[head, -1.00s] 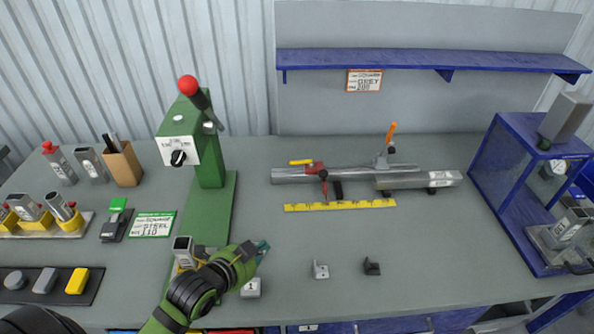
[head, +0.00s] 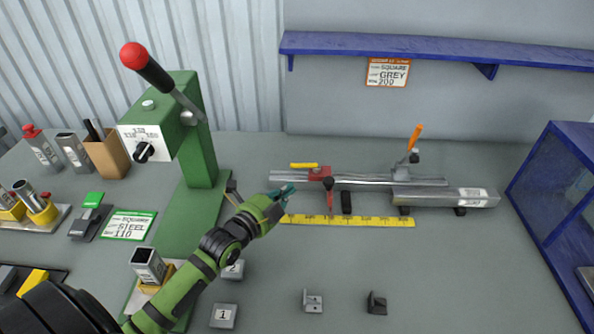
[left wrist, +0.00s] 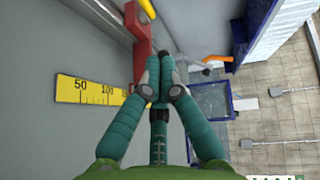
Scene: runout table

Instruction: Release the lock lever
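A metal rail (head: 360,181) lies along the back of the bench with a red stop block (head: 321,172) on it. The block has a yellow handle (head: 303,165) on top and a red lever (head: 329,190) hanging at its front; I cannot tell for sure which is the lock lever. My left gripper (head: 290,190) is just left of the red lever, apart from it, over the yellow ruler's left end. In the left wrist view its teal fingers (left wrist: 160,70) meet at the tips with nothing between them, near the red part (left wrist: 144,45). My right gripper is not in view.
A yellow ruler (head: 350,221) runs before the rail. An orange-handled clamp (head: 413,140) and a grey square tube (head: 445,197) are at the rail's right. A green press (head: 195,150) with a red-knobbed lever stands left. Small brackets (head: 313,301) lie in front.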

